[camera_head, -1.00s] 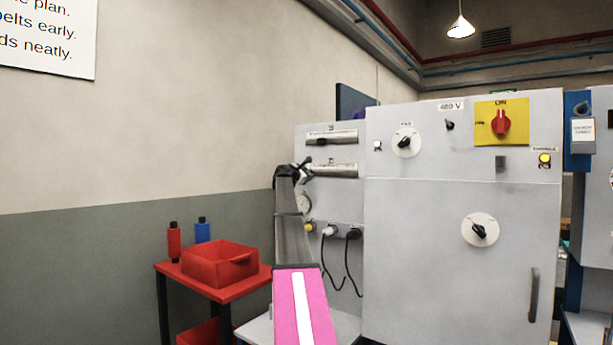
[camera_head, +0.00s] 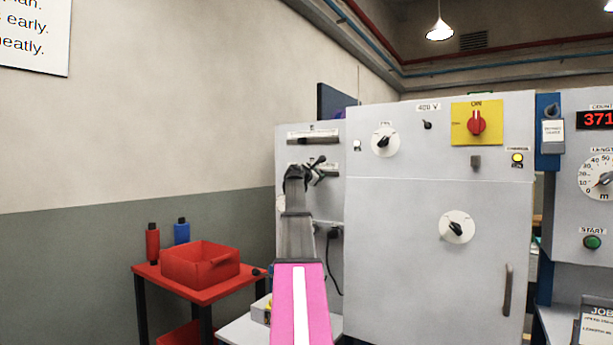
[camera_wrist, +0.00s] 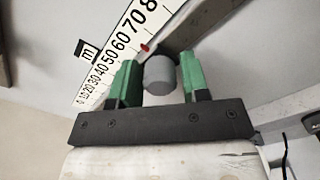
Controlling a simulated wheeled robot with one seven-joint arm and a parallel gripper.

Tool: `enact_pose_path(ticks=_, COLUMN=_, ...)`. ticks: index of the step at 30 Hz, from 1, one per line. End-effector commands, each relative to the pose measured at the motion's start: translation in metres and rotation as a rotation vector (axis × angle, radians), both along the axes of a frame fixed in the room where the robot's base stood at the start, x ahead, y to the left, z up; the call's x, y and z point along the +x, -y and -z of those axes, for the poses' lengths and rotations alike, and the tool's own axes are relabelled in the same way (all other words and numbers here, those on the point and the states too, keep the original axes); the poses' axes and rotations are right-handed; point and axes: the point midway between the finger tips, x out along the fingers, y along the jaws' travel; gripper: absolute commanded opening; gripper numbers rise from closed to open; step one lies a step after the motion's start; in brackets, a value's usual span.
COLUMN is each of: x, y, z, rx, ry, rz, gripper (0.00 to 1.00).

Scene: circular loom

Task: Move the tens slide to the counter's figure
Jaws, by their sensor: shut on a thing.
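My gripper (camera_head: 318,171) is at the lower slide scale on the left grey panel, below the upper slide scale (camera_head: 313,139). In the wrist view, its green fingers (camera_wrist: 158,82) are shut on a grey round knob (camera_wrist: 159,72). Beside the knob runs a white scale (camera_wrist: 112,55) marked in tens and labelled "m". A small red pointer (camera_wrist: 146,47) is near the 70 mark. The counter (camera_head: 597,119) at the right edge shows red digits "371", cut off by the frame. My arm hides part of the lower scale in the head view.
A grey cabinet with a red switch (camera_head: 476,123), dials and a handle (camera_head: 507,290) stands right of the panel. A cable (camera_head: 331,262) hangs beside my arm. A red table with a red bin (camera_head: 200,265) and two bottles is at left.

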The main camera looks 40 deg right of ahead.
Motion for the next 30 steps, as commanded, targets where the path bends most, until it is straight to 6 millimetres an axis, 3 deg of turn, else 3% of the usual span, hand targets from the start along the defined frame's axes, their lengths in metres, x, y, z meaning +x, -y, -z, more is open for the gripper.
enact_pose_path(ticks=4, x=-0.0114, y=0.0032, z=0.0017, rx=0.004, ry=0.003, rz=0.0, gripper=0.0)
enact_pose_path(ticks=15, x=-0.0127, y=0.0043, z=0.0016, rx=0.005, ry=0.002, rz=0.0, gripper=0.0)
enact_pose_path(ticks=16, x=-0.0127, y=0.0043, z=0.0017, rx=0.005, ry=0.002, rz=0.0, gripper=0.49)
enact_pose_path(ticks=17, x=-0.0127, y=0.0043, z=0.0016, rx=0.005, ry=0.002, rz=0.001, gripper=0.57)
enact_pose_path(ticks=30, x=-0.015, y=-0.002, z=0.0009, rx=0.002, ry=0.001, rz=0.0, gripper=0.57)
